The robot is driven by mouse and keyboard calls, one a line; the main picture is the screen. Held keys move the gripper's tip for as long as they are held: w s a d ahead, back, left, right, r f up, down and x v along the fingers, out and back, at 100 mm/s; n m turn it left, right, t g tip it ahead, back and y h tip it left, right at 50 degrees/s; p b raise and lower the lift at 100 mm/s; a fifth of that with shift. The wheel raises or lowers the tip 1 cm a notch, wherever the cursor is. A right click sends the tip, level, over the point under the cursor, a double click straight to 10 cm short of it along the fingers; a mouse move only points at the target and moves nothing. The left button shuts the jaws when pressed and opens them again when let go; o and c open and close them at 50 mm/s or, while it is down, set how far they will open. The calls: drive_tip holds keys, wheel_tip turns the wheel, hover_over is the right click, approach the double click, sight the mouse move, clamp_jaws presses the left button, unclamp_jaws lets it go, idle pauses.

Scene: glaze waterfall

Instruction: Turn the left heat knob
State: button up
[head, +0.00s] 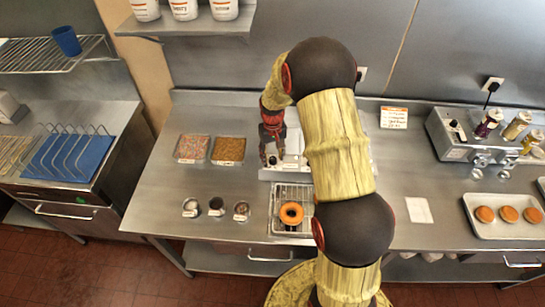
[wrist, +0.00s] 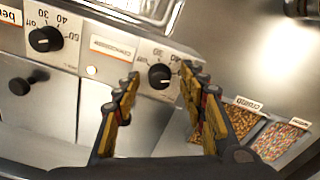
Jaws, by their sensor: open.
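Two black heat knobs with numbered dials show on the pale machine front in the wrist view. The left heat knob (wrist: 159,76) is the one nearer the topping trays, so it appears on the right in this turned view. The other knob (wrist: 45,38) is at the upper left. My gripper (wrist: 161,74) is open, with one finger on each side of the left heat knob. I cannot tell whether the fingers touch it. In the head view the machine (head: 293,166) is partly hidden by my arm, its knobs cannot be made out, and my gripper (head: 271,152) is beside it.
Two topping trays, one with brown crumb (head: 229,149) and one with sprinkles (head: 193,148), stand left of the machine. Three small metal cups (head: 215,206) and a rack with an orange ring (head: 291,213) are in front. A smaller black knob (wrist: 28,80) also shows in the wrist view.

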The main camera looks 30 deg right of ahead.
drive_tip(key=shift+c, duration=1.1)
drive_tip(key=c, duration=0.7)
clamp_jaws()
